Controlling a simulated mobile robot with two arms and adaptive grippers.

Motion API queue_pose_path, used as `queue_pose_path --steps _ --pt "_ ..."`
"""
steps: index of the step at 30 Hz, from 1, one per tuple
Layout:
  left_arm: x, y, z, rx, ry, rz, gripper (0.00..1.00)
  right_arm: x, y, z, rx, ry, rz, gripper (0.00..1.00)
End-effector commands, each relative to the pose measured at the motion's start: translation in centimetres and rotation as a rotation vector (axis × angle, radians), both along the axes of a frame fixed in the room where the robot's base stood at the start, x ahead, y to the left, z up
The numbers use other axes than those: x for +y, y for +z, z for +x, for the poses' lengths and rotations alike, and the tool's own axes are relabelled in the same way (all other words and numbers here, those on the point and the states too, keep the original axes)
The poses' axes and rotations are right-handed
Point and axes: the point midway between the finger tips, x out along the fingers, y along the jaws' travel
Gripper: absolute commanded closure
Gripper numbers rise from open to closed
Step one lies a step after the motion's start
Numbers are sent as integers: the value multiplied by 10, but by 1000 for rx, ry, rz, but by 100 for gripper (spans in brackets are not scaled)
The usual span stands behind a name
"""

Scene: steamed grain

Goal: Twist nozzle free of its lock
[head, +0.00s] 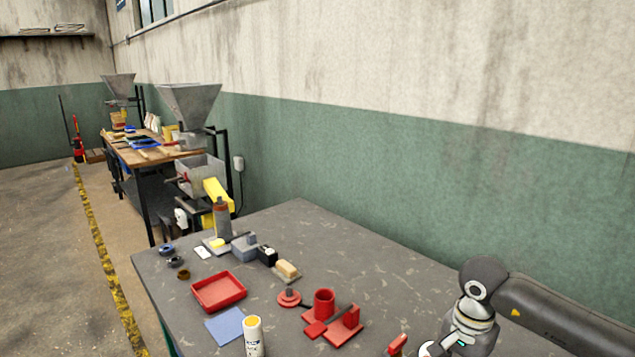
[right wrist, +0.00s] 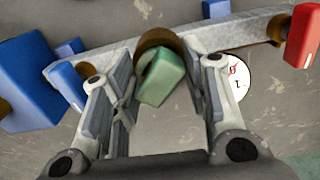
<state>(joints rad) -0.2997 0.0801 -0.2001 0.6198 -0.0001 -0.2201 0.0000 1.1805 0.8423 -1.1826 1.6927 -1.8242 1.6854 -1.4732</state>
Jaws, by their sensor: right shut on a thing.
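In the right wrist view a green block-like piece (right wrist: 161,79) sits between the fingers of my right gripper (right wrist: 166,65), under a brass-coloured ring (right wrist: 154,42) on a grey metal bar (right wrist: 225,35). My right gripper is shut on the green piece. I cannot tell for sure that this piece is the nozzle. In the head view my right gripper (head: 430,348) is at the lower right, cut by the bottom edge, with a red part (head: 397,345) beside it. My left gripper is not in view.
Blue blocks (right wrist: 35,72) and a red block (right wrist: 302,35) flank the bar, with a white dial (right wrist: 238,78) at right. The grey table (head: 360,250) holds a red tray (head: 218,291), a red fixture (head: 333,316) and a white canister (head: 253,338). Its back right is clear.

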Motion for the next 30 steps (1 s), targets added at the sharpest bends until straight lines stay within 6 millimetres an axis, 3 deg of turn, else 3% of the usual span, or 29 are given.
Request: queue_pose_path --steps 1,18,30 --pt "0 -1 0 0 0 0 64 4 -5 -7 23 20 2 79" --pt "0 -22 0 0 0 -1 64 5 -7 -5 23 263 4 81" --pt "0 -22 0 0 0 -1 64 4 -4 -4 17 282 5 81"
